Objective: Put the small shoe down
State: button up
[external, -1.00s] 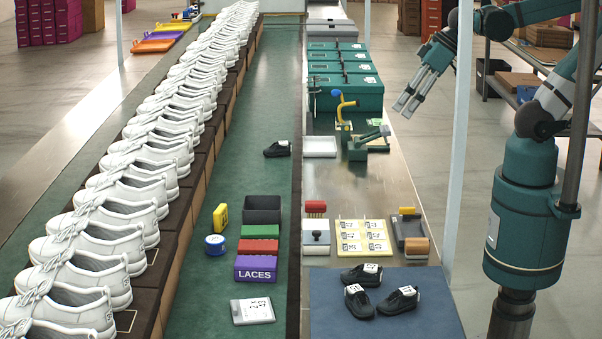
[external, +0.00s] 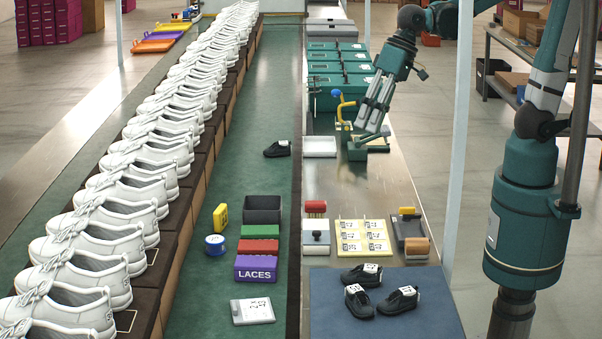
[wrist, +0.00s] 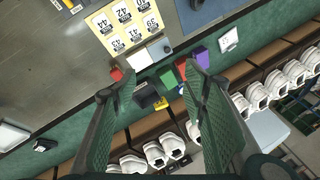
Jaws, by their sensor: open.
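My gripper (external: 368,138) hangs fingers down over the steel bench, by the small teal clamp device. In the wrist view its two green fingers (wrist: 158,76) are spread apart with nothing between them. A small black shoe (external: 278,149) lies alone on the green belt, to the left of my gripper and apart from it. A dark shoe shape on green also shows at the lower left of the wrist view (wrist: 44,145). Three black shoes with white tags (external: 360,274) lie on the blue mat (external: 335,315) at the front. Which shoe counts as the small one cannot be told.
A yellow size card (external: 362,238) lies on the bench. Teal boxes (external: 345,95) and a yellow-and-blue tool (external: 343,107) stand near my gripper. The black bin (external: 262,208) and purple LACES box (external: 256,268) stand on the belt. White shoes (external: 130,195) line the left rack.

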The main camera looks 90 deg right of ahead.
jog(key=w+a+f+m+g+y, duration=0.1)
jog(key=w+a+f+m+g, duration=0.2)
jog(key=a, duration=0.6)
jog(key=m+g, duration=0.3)
jog(key=m, duration=0.2)
send_near(358, 290)
jog(key=shift+s+d+f+y, duration=0.1)
jog(key=shift+f+y, duration=0.05)
jog(key=shift+f, duration=0.35)
jog(key=shift+d+f+y, duration=0.1)
jog(key=shift+f+y, duration=0.05)
jog(key=shift+f, duration=0.35)
jog(key=shift+s+a+f, duration=0.1)
jog(key=shift+a+f, duration=0.1)
jog(key=shift+a, duration=0.05)
jog(key=shift+b+x, duration=0.3)
jog(key=shift+x, duration=0.95)
jog(key=shift+f, duration=0.1)
jog(key=shift+b+x, duration=0.7)
jog(key=shift+x, duration=1.85)
jog(key=shift+a, duration=0.1)
